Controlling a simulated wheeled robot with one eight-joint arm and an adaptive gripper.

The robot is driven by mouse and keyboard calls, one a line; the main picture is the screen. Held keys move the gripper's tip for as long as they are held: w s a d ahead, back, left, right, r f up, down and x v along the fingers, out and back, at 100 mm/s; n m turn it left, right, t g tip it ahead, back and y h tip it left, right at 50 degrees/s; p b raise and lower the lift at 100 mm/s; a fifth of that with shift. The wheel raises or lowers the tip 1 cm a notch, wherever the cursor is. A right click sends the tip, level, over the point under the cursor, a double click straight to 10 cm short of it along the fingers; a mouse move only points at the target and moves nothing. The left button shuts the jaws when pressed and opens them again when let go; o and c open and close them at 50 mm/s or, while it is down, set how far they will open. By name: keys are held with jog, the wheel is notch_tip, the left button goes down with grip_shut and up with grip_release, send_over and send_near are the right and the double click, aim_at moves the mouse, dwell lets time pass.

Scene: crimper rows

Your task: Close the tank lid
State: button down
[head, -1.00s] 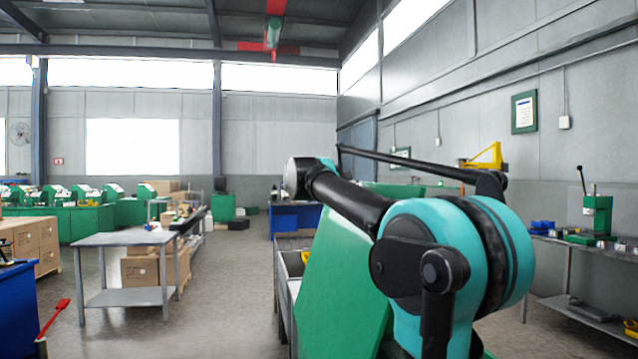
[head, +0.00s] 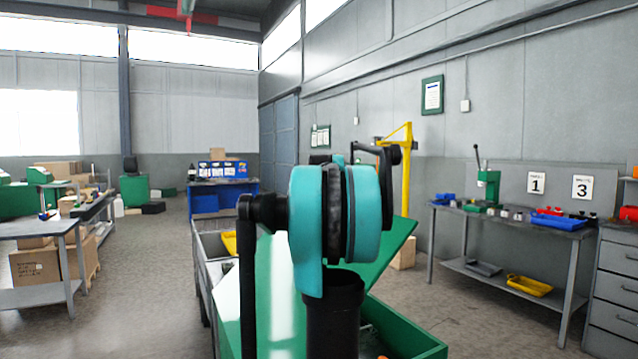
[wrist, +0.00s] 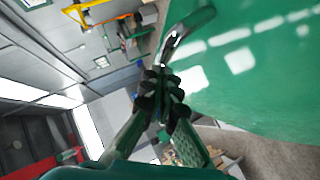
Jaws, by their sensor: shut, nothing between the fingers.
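The tank lid (head: 390,262) is a green panel, tilted up and open, partly hidden behind my arm in the head view. Below it, the green rim of the tank (head: 425,342) and part of its dark inside show. In the wrist view the lid (wrist: 255,75) fills the upper right, with a curved metal handle (wrist: 184,30) at its edge. My gripper (wrist: 160,78) is shut and empty. Its fingertips are close to the lower end of the handle; I cannot tell whether they touch. The head view does not clearly show my gripper.
A grey workbench (head: 510,217) with a green press and trays stands right, beside grey drawers (head: 615,285). A yellow frame (head: 406,175) stands behind the lid. A grey cart (head: 208,245) is close on the left. Open floor lies left and right of the tank.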

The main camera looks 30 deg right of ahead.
jog(key=d+f+m+y, duration=0.2)
jog(key=d+f+y, duration=0.1)
jog(key=d+f, duration=1.3)
jog(key=d+f+m+y, duration=0.1)
jog(key=d+f+y, duration=0.1)
jog(key=f, duration=1.1)
jog(key=d+f+m+g+y, duration=0.1)
jog(key=d+f, duration=0.4)
jog(key=f, duration=0.8)
jog(key=shift+s+f+y, duration=0.25)
jog(key=shift+y, duration=0.15)
jog(key=s+a+r, duration=0.2)
jog(key=s+r, duration=0.4)
jog(key=r, duration=0.6)
jog(key=shift+s, duration=0.3)
